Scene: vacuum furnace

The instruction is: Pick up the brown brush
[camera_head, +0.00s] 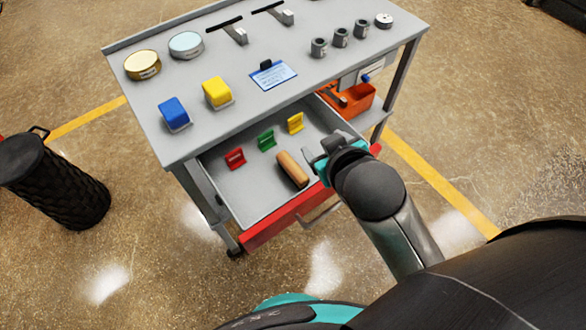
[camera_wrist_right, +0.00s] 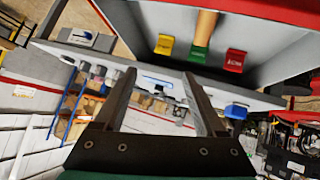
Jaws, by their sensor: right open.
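The brown brush (camera_head: 292,170) lies in the open drawer (camera_head: 245,196) of the grey cart, near the drawer's red front. Its light brown body also shows at the top of the right wrist view (camera_wrist_right: 205,28), where its far end is cut off by the frame. My right gripper (camera_head: 322,152) is over the right part of the drawer, to the right of the brush and apart from it. In the right wrist view its two fingers (camera_wrist_right: 158,78) are spread with nothing between them. My left gripper is not in view.
Red (camera_head: 235,159), green (camera_head: 266,140) and yellow (camera_head: 295,123) clips stand in the drawer behind the brush. The cart top (camera_head: 205,65) overhangs the drawer's back and carries blue and yellow holders, tins and small cylinders. An orange bin (camera_head: 352,100) sits right of the drawer.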

